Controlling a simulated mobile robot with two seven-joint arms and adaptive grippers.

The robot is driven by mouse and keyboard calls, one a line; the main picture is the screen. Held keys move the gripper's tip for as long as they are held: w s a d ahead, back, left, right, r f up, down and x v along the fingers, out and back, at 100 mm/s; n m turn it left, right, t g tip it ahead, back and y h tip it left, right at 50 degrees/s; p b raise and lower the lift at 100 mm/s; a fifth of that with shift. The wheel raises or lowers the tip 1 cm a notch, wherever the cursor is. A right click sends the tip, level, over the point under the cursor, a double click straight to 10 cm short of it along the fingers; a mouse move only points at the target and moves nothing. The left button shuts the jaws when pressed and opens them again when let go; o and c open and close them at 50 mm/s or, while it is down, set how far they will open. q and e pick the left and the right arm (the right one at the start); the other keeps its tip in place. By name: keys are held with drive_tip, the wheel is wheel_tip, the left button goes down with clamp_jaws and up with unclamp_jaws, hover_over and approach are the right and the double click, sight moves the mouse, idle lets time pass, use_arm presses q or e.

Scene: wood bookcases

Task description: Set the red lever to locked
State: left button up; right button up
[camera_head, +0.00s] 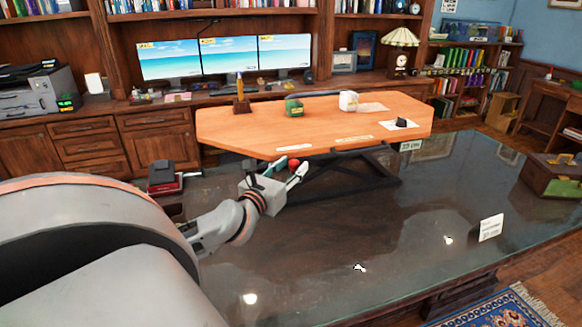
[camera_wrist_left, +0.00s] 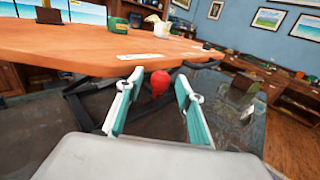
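The red lever's round knob (camera_head: 294,163) shows under the front edge of the raised wooden desktop (camera_head: 225,128). In the left wrist view the red knob (camera_wrist_left: 160,82) appears between the two fingertips, with a gap on each side. My left gripper (camera_head: 288,169) is open, with teal pads, and reaches in just below the desktop's front edge. It fills the lower part of the left wrist view (camera_wrist_left: 159,92). I cannot tell whether the fingertips reach past the knob. The lever's shaft and its locked mark cannot be made out. My right gripper is not in view.
The desktop stands on a dark folding frame (camera_head: 372,183) on a glossy dark table (camera_head: 380,240). Small items and paper labels lie on top. A red and black device (camera_head: 163,178) sits left of my gripper. A small sign (camera_head: 491,228) stands right, with clear table between.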

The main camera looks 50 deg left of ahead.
use_arm(q)
drive_tip(key=v, duration=0.7)
drive_tip(key=shift+s, duration=0.2)
drive_tip(key=shift+r, duration=0.1)
idle(0.7)
